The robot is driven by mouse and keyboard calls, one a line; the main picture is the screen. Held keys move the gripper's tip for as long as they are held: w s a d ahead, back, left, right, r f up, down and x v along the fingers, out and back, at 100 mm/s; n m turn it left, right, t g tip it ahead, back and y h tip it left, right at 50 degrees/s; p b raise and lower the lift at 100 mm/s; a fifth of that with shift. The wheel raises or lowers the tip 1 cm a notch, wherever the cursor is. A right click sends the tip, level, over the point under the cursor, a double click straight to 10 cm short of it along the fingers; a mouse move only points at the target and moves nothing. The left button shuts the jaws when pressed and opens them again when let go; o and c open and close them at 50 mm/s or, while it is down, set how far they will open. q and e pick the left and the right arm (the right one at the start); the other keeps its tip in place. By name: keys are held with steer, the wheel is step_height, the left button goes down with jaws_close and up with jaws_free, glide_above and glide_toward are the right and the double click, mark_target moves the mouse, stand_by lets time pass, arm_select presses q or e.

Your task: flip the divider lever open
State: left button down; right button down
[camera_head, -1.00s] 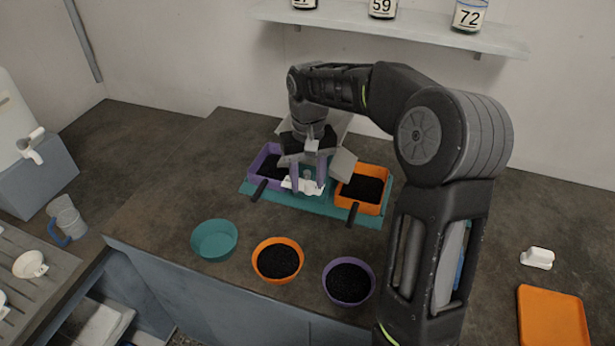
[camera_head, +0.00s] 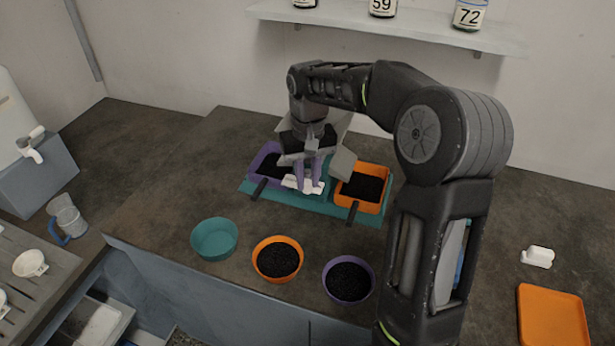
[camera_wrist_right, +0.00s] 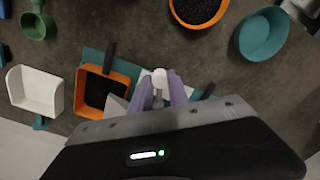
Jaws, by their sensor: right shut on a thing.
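The sieve shaker stands on a teal base (camera_head: 312,200), with a purple tray (camera_head: 262,163) on its left and an orange tray (camera_head: 376,187) on its right. The white divider lever (camera_head: 289,182) is at its front middle, between the trays. My right gripper (camera_head: 310,185) reaches down over the shaker with its purple fingers shut on the lever. In the right wrist view, the lever's pale rounded end (camera_wrist_right: 160,76) shows between the fingertips (camera_wrist_right: 160,88). The gripper hides much of the shaker's middle. My left gripper is not in view.
In front of the shaker stand a teal bowl (camera_head: 214,240), an orange bowl (camera_head: 278,241) and a purple bowl (camera_head: 349,262), the last two with black grains. Dark tray handles jut forward. A white scoop (camera_head: 537,257) and an orange tray (camera_head: 552,318) lie at right.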

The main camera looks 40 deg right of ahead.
mark_target(310, 182)
steer(key=shift+s+d+n, duration=0.1)
steer(key=shift+d+n, duration=0.1)
steer(key=shift+n, duration=0.3)
steer(key=c, duration=1.3)
jaws_free()
steer(key=shift+o, duration=0.2)
steer(key=shift+r, duration=0.1)
step_height(310, 182, up, 8)
steer(key=shift+f+b, duration=0.15)
steer(key=shift+b, duration=0.2)
steer(key=shift+f, duration=0.1)
